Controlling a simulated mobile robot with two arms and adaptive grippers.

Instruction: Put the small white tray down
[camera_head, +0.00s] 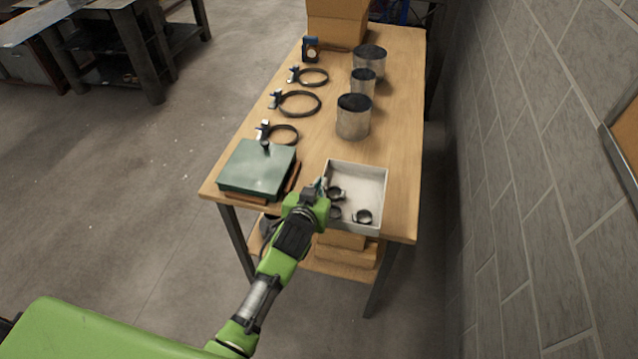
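The small white tray (368,182) is at the near right of the wooden table, close to the front edge. It looks roughly level and holds several small dark rings (363,216). I cannot tell whether its underside touches the table top. My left gripper (319,186) is at the tray's left wall, with its arm reaching in from below. Its fingertips are small and partly hidden by the wrist, so I cannot tell whether they are closed on the wall. My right gripper is not in view.
A green-topped box (257,168) lies just left of the tray. Metal cylinders (353,118) and black ring clamps (299,103) stand and lie farther back on the table (400,135). A cardboard box (337,22) is at the far end. A block wall (530,170) is to the right.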

